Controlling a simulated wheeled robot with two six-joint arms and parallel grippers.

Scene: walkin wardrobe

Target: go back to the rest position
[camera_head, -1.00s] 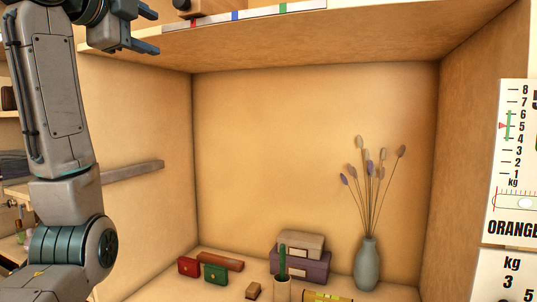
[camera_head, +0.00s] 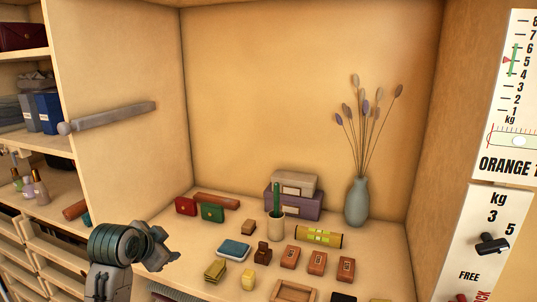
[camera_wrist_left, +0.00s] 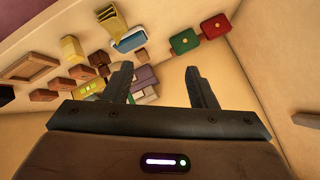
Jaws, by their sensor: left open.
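My left gripper (camera_wrist_left: 161,85) is open in the left wrist view, with its two dark fingers apart and nothing between them. In the head view my left arm (camera_head: 125,248) is low at the bottom left, in front of the shelf with small items. Its fingers cannot be made out clearly there. My right gripper is in neither view.
The shelf holds a red box (camera_head: 186,206), a green box (camera_head: 212,212), a cup (camera_head: 277,229), a spirit level (camera_head: 318,236), several wooden blocks and a vase (camera_head: 357,203) with dried stems. A grey bar (camera_head: 115,115) juts along the left partition.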

